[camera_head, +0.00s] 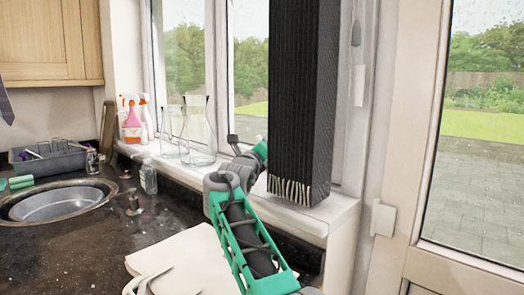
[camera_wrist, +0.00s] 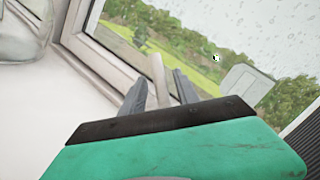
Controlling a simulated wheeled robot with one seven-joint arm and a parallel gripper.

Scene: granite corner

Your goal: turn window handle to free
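The window (camera_head: 248,70) stands behind the sill, its white frame showing in both views. In the wrist view a slim white handle (camera_wrist: 158,82) stands up from the lower part of the window frame (camera_wrist: 100,62). My gripper (camera_wrist: 160,88) has its two dark grey fingers spread, one on each side of the handle, with gaps visible. I cannot tell how deep the handle sits between them. In the head view my gripper (camera_head: 233,142) is low at the window, left of the dark blind; the handle cannot be made out there.
A dark pleated blind (camera_head: 295,95) hangs close to the right of my gripper. Glass flasks (camera_head: 198,135) and spray bottles (camera_head: 132,120) stand on the sill (camera_head: 310,215) to the left. A sink (camera_head: 58,203) and a cream board (camera_head: 190,262) are on the dark counter.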

